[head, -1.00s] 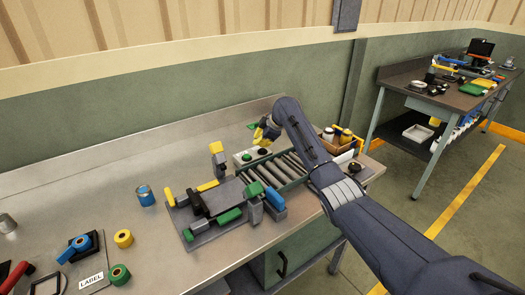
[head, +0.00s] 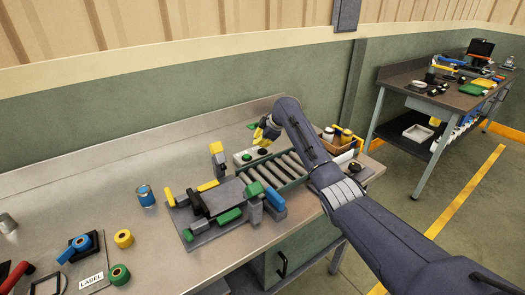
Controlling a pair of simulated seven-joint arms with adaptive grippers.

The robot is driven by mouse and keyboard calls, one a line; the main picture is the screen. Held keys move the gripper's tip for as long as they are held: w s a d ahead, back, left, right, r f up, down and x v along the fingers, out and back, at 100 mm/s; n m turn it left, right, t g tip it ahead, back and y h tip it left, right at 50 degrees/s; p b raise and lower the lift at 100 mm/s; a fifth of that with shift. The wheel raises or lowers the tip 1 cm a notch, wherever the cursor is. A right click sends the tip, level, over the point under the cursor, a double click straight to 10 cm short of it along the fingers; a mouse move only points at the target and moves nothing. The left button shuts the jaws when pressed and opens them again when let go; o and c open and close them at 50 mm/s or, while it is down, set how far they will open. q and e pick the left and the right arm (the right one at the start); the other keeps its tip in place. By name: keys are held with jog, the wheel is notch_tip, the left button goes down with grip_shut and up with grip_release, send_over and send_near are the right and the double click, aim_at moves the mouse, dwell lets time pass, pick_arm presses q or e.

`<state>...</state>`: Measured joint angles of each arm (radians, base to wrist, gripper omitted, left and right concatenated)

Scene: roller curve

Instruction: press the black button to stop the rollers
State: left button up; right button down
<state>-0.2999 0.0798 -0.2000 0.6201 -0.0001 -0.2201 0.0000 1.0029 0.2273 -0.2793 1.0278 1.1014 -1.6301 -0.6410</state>
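A pale control box (head: 238,160) with two small round buttons stands at the back edge of the roller curve. One button (head: 246,157) is on its left and a dark one (head: 262,152) on its right; at this size I cannot tell their colours surely. My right gripper (head: 262,137), with yellow fingers, is just behind and above the right-hand button. I cannot tell whether it touches the box or whether its fingers are open. The grey rollers (head: 284,168) run right from the box, partly behind my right arm. My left gripper is not in view.
A grey fixture (head: 215,205) with green, blue and yellow blocks adjoins the rollers on the left. A brown box of bottles (head: 335,148) stands beyond my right arm. A blue can (head: 145,195) and tape rolls (head: 123,238) lie left. The bench's back left is clear.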

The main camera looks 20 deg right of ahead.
aim_at(259, 151)
jog(key=shift+f, duration=0.25)
jog(key=shift+f, duration=0.2)
jog(key=shift+f, duration=0.45)
dwell(1.0)
jog(key=shift+r, duration=0.9)
jog(key=shift+r, duration=0.1)
jog(key=shift+r, duration=2.4)
